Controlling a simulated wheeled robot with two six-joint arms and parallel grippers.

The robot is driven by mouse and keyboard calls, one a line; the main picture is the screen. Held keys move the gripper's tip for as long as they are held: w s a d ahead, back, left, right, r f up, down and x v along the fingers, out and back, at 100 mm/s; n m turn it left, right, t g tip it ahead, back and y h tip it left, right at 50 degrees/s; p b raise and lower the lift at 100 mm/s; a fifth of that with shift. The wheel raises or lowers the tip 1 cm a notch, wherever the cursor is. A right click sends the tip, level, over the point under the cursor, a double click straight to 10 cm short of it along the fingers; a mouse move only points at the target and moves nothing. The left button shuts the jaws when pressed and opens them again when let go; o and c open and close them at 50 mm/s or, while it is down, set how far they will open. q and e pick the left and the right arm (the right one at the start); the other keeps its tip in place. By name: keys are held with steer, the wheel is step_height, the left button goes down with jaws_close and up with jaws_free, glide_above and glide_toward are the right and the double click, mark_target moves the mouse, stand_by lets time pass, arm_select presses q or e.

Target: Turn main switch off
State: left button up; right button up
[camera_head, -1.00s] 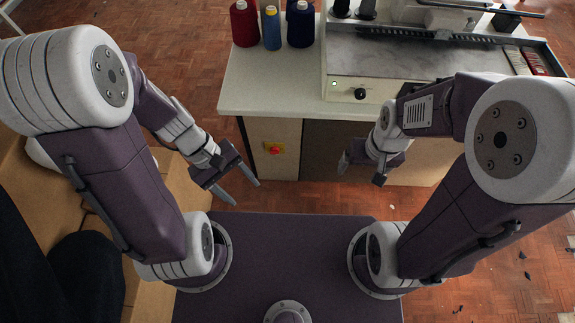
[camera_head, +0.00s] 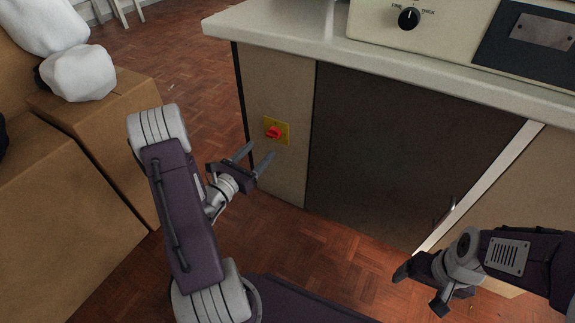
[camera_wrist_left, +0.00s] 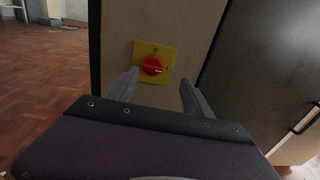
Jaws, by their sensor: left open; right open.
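The main switch is a red rotary knob (camera_head: 272,132) on a yellow plate (camera_head: 284,127), mounted on the front side panel of the machine's bench. In the left wrist view the knob (camera_wrist_left: 152,66) shows with its handle pointing right, roughly level, and a "0" mark above it on the plate. My left gripper (camera_head: 258,155) is open and empty, a short way in front of the switch and a little below it. In the left wrist view its fingers (camera_wrist_left: 158,88) lie apart, with the knob beyond and between them. My right gripper (camera_head: 418,290) is open at the lower right, far from the switch.
The bench's white worktop (camera_head: 290,42) overhangs the panel above the switch. A dark recess (camera_head: 370,140) lies right of the panel. Cardboard boxes (camera_head: 60,190) with white bags stand at the left. Free wooden floor (camera_head: 190,75) lies between boxes and bench.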

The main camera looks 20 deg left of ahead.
mark_target(271, 136)
arm_select(q)
steer(key=shift+n+y, duration=0.3)
steer(key=shift+y, duration=0.2)
steer(key=w+b, duration=0.1)
steer(key=w, duration=0.2)
steer(key=w+b, duration=0.2)
steer(key=w, duration=0.1)
steer(key=w+f+b, duration=0.1)
steer(key=w, duration=0.2)
steer(key=shift+a+b, duration=0.1)
steer(key=shift+b, duration=0.25)
steer(key=shift+r, duration=0.15)
jaws_close()
arm_select(e)
step_height(271, 136, down, 5)
steer(key=shift+d+f, duration=0.15)
steer(key=shift+f, duration=0.05)
